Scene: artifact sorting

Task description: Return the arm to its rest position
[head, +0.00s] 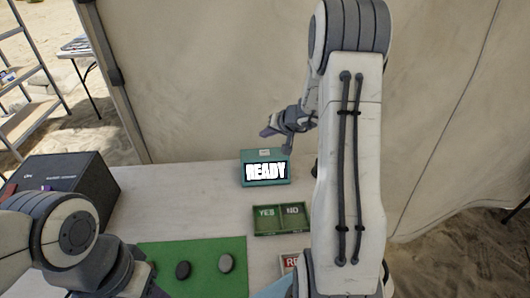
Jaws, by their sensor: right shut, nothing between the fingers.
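My right arm rises through the right half of the head view, with its elbow bent at the top. My right gripper (268,131) is shut and empty. It points left and hangs above the back of the table, over and behind the teal READY display box (265,182), apart from it. My left arm shows only in part at the lower left; its gripper cannot be made out, as the arm runs out at the bottom edge.
A black box (68,179) stands left. A fabric wall (220,70) closes the back.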

